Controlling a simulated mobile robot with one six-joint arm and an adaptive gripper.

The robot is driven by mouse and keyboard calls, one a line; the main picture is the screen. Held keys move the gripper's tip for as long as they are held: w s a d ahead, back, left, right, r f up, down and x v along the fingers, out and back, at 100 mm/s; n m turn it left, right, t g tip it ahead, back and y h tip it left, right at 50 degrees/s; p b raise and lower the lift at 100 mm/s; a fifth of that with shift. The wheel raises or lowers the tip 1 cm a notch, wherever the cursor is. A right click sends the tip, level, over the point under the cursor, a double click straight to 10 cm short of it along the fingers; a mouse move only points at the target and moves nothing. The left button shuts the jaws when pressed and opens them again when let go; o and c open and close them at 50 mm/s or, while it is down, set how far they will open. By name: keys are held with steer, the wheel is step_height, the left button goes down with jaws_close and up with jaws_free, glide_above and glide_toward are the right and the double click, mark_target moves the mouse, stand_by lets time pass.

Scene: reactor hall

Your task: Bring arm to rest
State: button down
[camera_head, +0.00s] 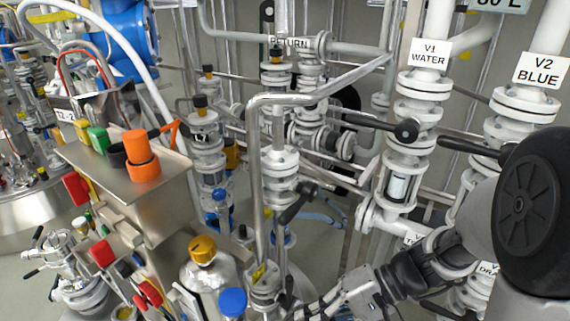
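My arm comes in from the right edge, with a large dark round joint cover in front of the V2 pipe. It reaches down and left along the bottom of the picture. My gripper (335,300) is at the bottom middle, close to the lower end of a grey vertical pipe (253,190). The lower edge of the picture cuts it off. Its fingertips cannot be made out, so I cannot tell whether it is open, shut or holding anything.
White valve pipes labelled V1 WATER (430,54) and V2 BLUE (542,70) stand at the right, with dark valve handles (406,130) sticking out. A metal panel (140,195) with coloured knobs and a yellow-capped bottle (203,262) are at the left. Pipes crowd the middle.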

steer(key=s+d+r+n+t+h, duration=0.1)
steer(key=s+d+r+t+h, duration=0.5)
steer(key=h, duration=0.5)
steer(key=s+d+r, duration=0.2)
steer(key=d+r, duration=0.1)
steer(key=shift+s+d+r+n, duration=0.3)
